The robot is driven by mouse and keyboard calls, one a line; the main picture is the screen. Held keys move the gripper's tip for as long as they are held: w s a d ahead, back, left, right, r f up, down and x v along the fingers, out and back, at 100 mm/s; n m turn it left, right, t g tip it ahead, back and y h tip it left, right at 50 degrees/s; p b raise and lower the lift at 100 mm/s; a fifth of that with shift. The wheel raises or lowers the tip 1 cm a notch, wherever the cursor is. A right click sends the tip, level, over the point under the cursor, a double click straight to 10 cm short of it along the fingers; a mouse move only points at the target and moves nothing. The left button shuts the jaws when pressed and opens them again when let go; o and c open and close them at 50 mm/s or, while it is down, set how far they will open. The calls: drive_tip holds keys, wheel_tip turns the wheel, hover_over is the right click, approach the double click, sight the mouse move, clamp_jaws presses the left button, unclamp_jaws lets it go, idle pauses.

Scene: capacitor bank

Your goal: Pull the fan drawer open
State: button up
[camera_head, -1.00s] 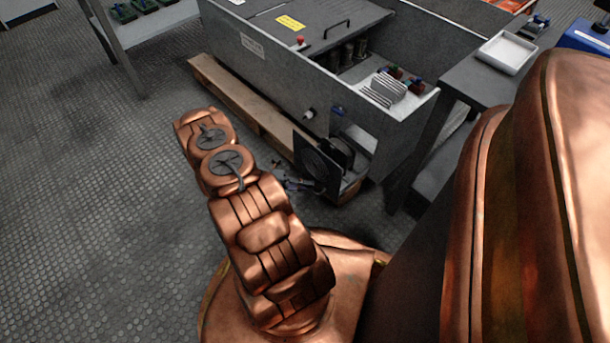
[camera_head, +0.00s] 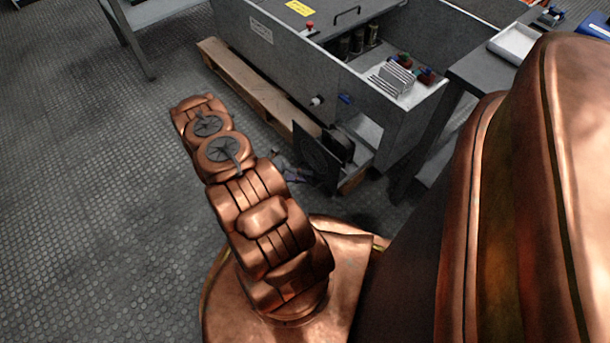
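The fan drawer (camera_head: 317,158) shows a dark square front panel with a round fan behind it. It sits low on the near side of the grey cabinet (camera_head: 290,75), and its front stands out from the cabinet opening. My gripper (camera_head: 291,172) is small and dark in this view, just left of the drawer's front panel. My copper arm hides part of it. I cannot tell whether its fingers touch the drawer or whether they are open or shut.
A wooden pallet (camera_head: 245,88) lies under the cabinet. A grey side table (camera_head: 478,72) with a white tray (camera_head: 513,43) stands at the right. Another table leg (camera_head: 131,42) is at the upper left. The textured floor (camera_head: 90,190) at left is clear.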

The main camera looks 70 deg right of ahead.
drive_tip(key=v, duration=1.2)
idle(0.5)
